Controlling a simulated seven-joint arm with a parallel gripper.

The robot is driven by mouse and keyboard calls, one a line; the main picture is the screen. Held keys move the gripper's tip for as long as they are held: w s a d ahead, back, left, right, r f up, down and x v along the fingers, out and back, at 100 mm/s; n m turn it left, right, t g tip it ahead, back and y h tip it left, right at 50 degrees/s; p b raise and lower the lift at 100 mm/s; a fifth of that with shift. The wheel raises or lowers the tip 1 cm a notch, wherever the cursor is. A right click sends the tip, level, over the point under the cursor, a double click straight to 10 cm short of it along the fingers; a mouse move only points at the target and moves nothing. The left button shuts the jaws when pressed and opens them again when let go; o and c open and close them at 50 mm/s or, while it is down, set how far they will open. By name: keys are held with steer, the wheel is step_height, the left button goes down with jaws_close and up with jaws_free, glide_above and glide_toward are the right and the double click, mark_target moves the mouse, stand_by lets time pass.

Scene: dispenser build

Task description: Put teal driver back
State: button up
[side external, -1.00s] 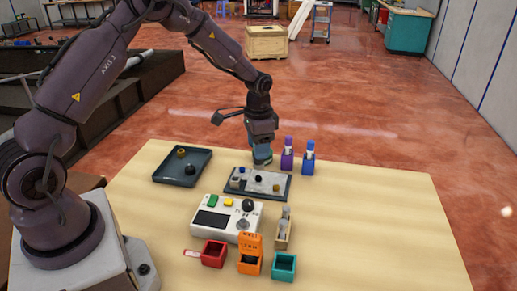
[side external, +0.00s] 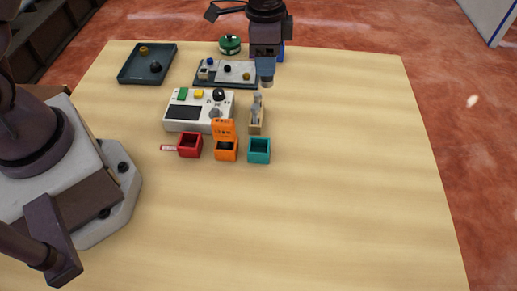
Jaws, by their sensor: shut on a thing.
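My gripper (side external: 265,72) points down at the right end of the dark board (side external: 200,83) with the grey plate. It is shut on a small grey cylindrical piece (side external: 267,83) whose lower end shows below the blue-grey fingertips. The picture is too small to tell whether this is the teal driver, and no teal driver shows clearly elsewhere. A wooden holder (side external: 256,128) with grey upright tools stands nearer the camera, below the gripper in the picture. A teal open box (side external: 259,151) stands in front of it.
A white control box (side external: 225,113) stands left of the holder. Red (side external: 190,146) and orange (side external: 226,151) boxes stand in front. A dark tray (side external: 135,72) lies at the back left. A green round thing (side external: 229,44) is at the back. The front and right table are clear.

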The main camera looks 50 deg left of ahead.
steer(key=s+d+m, duration=0.4)
steer(key=s+d, duration=0.4)
steer(key=shift+m, duration=0.5)
steer(key=shift+s+a+f, duration=0.1)
steer(key=shift+a+f, duration=0.05)
steer(key=shift+f, duration=4.8)
steer(key=o, duration=1.2)
steer(key=shift+f, duration=0.1)
